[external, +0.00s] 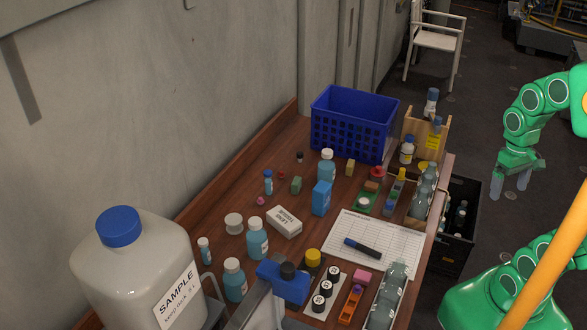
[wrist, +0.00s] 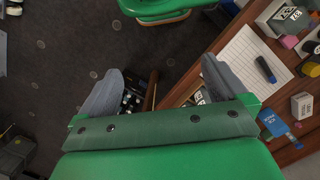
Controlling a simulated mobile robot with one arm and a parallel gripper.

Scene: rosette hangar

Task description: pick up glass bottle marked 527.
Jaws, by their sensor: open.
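The number 527 is not legible on any bottle, so I cannot tell which one it is. Clear glass bottles (external: 422,195) stand in a row at the table's right edge. Another group of clear glass bottles (external: 388,295) is at the front right corner. In the wrist view a grey item with dark-marked labels (wrist: 283,17) is at the top right, and a small marked item (wrist: 200,96) is partly hidden behind my right finger. My gripper (external: 510,184) is open and empty, pointing down, off to the right of the table. Its fingers are spread in the wrist view (wrist: 160,82).
A white sheet (external: 367,243) with a dark marker lies on the wooden table. A blue basket (external: 350,125), wooden rack (external: 432,128) and large sample jug (external: 140,270) surround crowded small bottles. A black crate (external: 457,225) stands beside the table. Floor is open beyond.

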